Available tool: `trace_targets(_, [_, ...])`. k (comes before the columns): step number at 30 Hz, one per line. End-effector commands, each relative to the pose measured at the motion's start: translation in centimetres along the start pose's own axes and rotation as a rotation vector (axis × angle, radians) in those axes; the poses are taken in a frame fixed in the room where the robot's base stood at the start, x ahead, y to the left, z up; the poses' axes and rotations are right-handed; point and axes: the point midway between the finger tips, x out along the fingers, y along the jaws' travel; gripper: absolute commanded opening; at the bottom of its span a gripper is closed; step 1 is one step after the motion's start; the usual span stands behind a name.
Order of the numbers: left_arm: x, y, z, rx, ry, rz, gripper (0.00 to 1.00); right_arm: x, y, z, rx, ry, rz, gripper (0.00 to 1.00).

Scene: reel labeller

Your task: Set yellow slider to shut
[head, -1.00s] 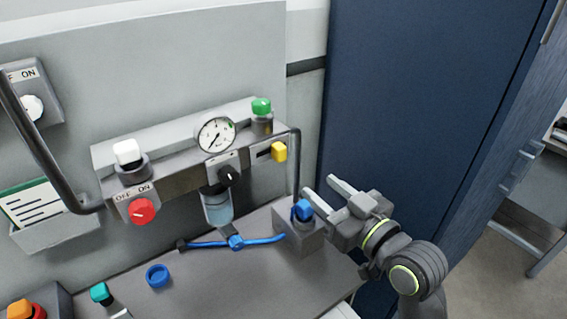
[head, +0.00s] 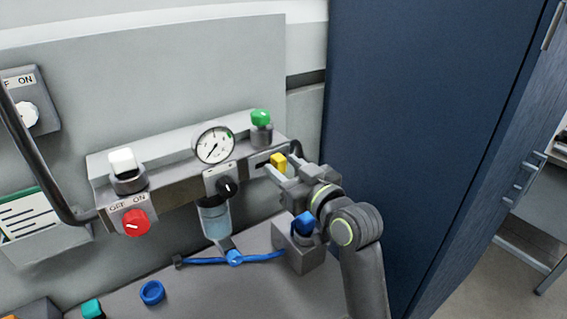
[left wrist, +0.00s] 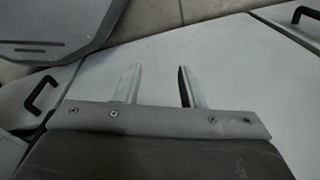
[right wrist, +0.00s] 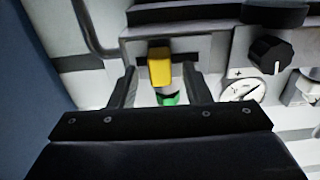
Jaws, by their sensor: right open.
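The yellow slider (head: 278,162) sits in a dark slot at the right end of the grey panel, below the green button. My right gripper (head: 281,166) is open at the slider, with one finger to each side of it. In the right wrist view the slider (right wrist: 159,67) stands between the open fingers (right wrist: 157,88), apart from both. Any lettering by the slot is hidden or too small to read. My left gripper (left wrist: 158,88) shows only in the left wrist view, open and empty above pale surfaces.
Near the slider are a green button (head: 261,117), a gauge (head: 213,145) and a black knob (head: 228,187). A blue knob on a grey block (head: 306,259) stands just below my right gripper. A blue cabinet (head: 400,110) rises to the right.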

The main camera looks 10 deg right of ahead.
Motion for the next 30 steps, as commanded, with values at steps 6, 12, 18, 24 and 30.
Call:
trace_targets(6, [-0.24,-0.02,-0.02,0.0,0.0,0.0,0.36,1.01,-0.01,0.01,0.0,0.0,0.0,0.44])
trace_targets(12, [-0.22,0.0,-0.01,0.0,0.0,0.0,0.36,1.05,-0.01,0.04,0.0,0.0,0.0,0.44])
trace_targets(18, [-0.22,0.02,0.01,0.0,0.0,0.0,0.36,1.04,-0.02,0.04,0.0,0.0,0.0,0.24])
trace_targets(24, [-0.22,0.1,0.03,-0.001,-0.001,0.001,0.36,1.03,-0.01,0.04,0.0,0.0,0.0,0.0])
trace_targets(30, [-0.23,0.2,0.05,-0.001,-0.001,0.003,0.36,1.02,-0.01,0.04,0.0,0.0,0.0,0.0])
